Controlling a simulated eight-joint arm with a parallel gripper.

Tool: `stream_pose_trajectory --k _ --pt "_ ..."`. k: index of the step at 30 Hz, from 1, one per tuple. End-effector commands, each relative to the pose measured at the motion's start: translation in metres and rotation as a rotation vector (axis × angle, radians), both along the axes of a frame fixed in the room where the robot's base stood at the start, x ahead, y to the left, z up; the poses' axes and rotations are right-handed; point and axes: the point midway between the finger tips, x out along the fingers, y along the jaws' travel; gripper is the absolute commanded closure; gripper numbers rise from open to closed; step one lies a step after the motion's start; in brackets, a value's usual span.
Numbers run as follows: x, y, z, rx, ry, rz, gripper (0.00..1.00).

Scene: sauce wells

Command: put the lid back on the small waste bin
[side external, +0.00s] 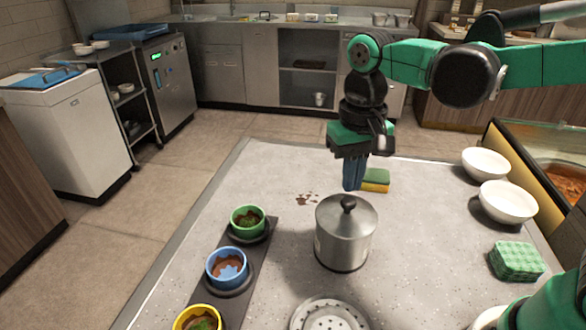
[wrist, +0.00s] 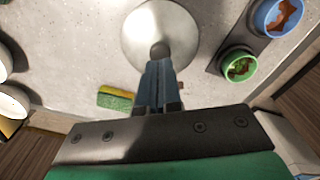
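The small waste bin (side external: 338,252) is a silver metal cylinder standing upright on the grey counter. Its round lid (side external: 330,212), with a dark knob (side external: 348,203), sits on top and looks level. The lid also shows in the wrist view (wrist: 185,28), just beyond my fingertips. My gripper (side external: 353,188) points down above and slightly behind the knob, apart from it in the side view. In the wrist view its blue fingers (wrist: 158,68) lie together with nothing seen between them, and their tips overlap the knob's near edge. The bin's inside is hidden.
A yellow-green sponge (side external: 375,181) lies behind the bin. Green (side external: 240,222), blue (side external: 213,268) and yellow (side external: 184,320) sauce wells stand at left on a dark strip. White bowls (side external: 507,203) and green cloths (side external: 517,262) are at right. A perforated disc (side external: 303,319) is in front.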

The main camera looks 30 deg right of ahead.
Motion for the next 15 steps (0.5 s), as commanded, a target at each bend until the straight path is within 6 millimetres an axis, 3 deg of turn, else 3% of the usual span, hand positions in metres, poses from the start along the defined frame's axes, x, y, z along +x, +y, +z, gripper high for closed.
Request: stream_pose_trajectory --k 15 --pt "0.0004 0.0001 -0.009 0.0 0.0 0.0 1.0"
